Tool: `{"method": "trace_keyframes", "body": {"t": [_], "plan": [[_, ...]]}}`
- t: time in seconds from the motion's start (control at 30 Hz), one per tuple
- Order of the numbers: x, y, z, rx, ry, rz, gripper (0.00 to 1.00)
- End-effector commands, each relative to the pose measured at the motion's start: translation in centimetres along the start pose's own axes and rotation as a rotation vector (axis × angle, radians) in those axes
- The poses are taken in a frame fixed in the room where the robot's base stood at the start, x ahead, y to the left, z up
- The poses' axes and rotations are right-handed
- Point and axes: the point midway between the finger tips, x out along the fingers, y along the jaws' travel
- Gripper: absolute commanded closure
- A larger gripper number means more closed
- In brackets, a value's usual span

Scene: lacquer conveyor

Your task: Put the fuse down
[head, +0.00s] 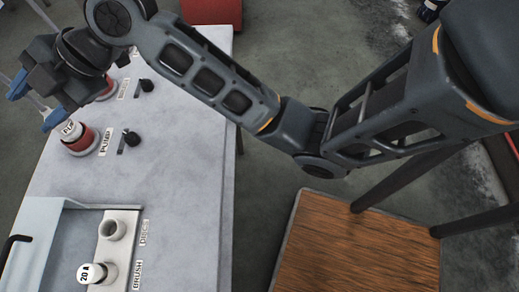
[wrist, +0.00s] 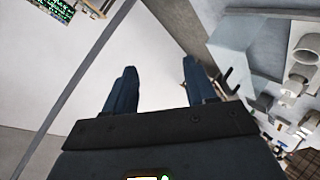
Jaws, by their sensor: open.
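A white fuse marked "20 A" (head: 91,272) sits at the socket labelled BRUSH on a pale socket block (head: 106,247), in the lower left of the head view. The other socket (head: 113,229) on that block looks empty. My gripper (head: 35,103) is at the upper left of the head view, away from the fuse and beyond the block. Its blue fingers are apart with nothing seen between them. In the wrist view my gripper (wrist: 159,86) is also open, with a plain pale surface behind the gap.
A red-based part with a white top labelled PUMP (head: 80,140) stands close to my gripper. Black knobs (head: 130,138) stand beside the labels. The grey tabletop (head: 185,170) is clear on its right side. A wooden-topped surface (head: 350,245) is at the lower right.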

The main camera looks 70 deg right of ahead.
Motion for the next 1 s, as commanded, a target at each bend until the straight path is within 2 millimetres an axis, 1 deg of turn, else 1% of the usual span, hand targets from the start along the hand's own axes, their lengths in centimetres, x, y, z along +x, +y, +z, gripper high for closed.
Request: {"method": "trace_keyframes", "body": {"t": [0.03, 0.1, 0.2, 0.27, 0.37, 0.47, 0.5, 0.57, 0.6, 0.67, 0.7, 0.77, 0.8, 0.87, 0.9, 0.97, 1.0], "plan": [[0.7, -0.9, -1.3, 0.092, 0.028, 0.049, 0.44], [1.0, -1.8, -2.2, 0.217, 0.05, 0.123, 0.44], [1.2, -3.5, -3.1, 0.395, 0.07, 0.215, 0.44], [1.0, -4.8, -3.4, 0.498, 0.076, 0.265, 0.44], [0.4, -7.4, -3.5, 0.661, 0.073, 0.341, 0.44], [-0.8, -10.5, -3.2, 0.808, 0.058, 0.411, 0.44], [-1.4, -11.9, -3.1, 0.862, 0.049, 0.437, 0.44], [-2.5, -14.0, -2.7, 0.935, 0.031, 0.474, 0.44], [-3.4, -15.4, -2.5, 0.98, 0.018, 0.5, 0.44], [-4.8, -17.6, -2.2, 1.038, -0.003, 0.534, 0.44], [-5.9, -19.0, -2.0, 1.072, -0.019, 0.556, 0.44], [-7.7, -21.1, -1.7, 1.115, -0.041, 0.588, 0.44], [-9.1, -22.4, -1.5, 1.137, -0.056, 0.609, 0.44], [-11.2, -24.3, -1.3, 1.163, -0.077, 0.636, 0.44], [-12.7, -25.4, -1.1, 1.175, -0.089, 0.652, 0.44], [-15.0, -26.9, -1.0, 1.185, -0.104, 0.673, 0.44], [-16.7, -27.9, -1.0, 1.188, -0.112, 0.684, 0.44]]}}
